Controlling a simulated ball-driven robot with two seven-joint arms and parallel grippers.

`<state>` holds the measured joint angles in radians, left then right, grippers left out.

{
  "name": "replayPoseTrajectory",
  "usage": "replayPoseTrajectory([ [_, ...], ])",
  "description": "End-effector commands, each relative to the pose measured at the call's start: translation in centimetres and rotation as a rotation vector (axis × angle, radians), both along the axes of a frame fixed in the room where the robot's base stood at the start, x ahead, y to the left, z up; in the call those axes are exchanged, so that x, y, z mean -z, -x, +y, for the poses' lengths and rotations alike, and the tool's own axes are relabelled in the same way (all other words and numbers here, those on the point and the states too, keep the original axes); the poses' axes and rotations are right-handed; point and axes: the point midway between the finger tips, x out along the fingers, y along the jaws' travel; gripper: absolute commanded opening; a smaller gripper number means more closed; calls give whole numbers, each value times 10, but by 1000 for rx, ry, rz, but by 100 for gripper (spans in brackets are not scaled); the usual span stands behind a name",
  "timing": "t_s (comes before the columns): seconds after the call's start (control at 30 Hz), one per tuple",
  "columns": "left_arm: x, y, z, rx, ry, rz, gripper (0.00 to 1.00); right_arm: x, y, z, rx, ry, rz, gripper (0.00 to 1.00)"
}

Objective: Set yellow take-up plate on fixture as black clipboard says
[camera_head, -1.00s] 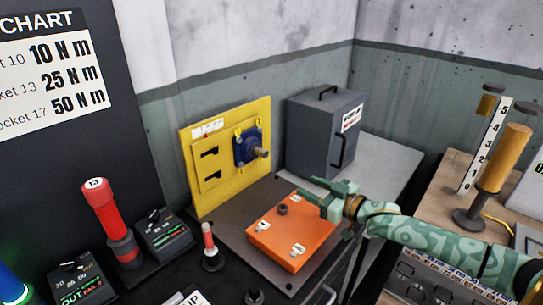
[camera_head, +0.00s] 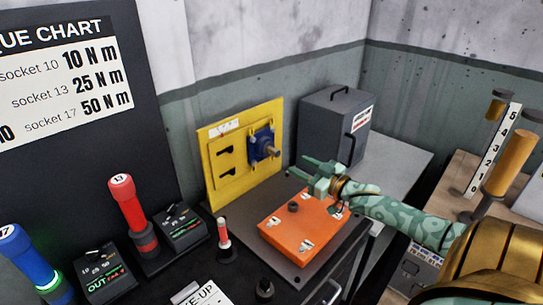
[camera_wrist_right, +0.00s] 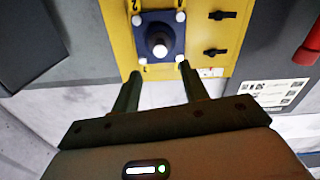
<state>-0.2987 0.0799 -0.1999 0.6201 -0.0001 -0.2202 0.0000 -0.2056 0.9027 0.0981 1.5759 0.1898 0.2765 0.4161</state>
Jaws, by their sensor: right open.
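The yellow plate (camera_head: 213,163) stands upright at the back of the dark bench. It carries a blue square block with a round shaft (camera_head: 264,147) on its right side and dark slots on its left. My right gripper (camera_head: 318,168) is open and empty, to the right of the plate and above the orange box. In the right wrist view its two fingers (camera_wrist_right: 160,88) point toward the blue block (camera_wrist_right: 159,38), apart from each other with nothing between them. A partly visible card reading "E-UP" (camera_head: 207,296) lies at the bottom edge. My left gripper is not in view.
An orange box (camera_head: 290,235) with latches sits on the bench below my right gripper. A grey case (camera_head: 330,125) stands behind. Red (camera_head: 130,205) and blue (camera_head: 30,262) tools, dials and a small red-tipped post (camera_head: 223,235) crowd the left front. A height gauge (camera_head: 493,150) stands at right.

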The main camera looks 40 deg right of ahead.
Motion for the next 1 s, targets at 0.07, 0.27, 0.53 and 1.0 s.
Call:
replayPoseTrajectory([
  [0.07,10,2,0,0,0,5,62,2,-21,1,-1,3,-4,44],
  [0.27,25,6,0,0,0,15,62,2,-66,5,1,1,-3,44],
  [0.53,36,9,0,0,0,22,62,1,-103,9,0,1,0,44],
  [1.0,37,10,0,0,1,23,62,0,-111,10,0,0,1,30],
])
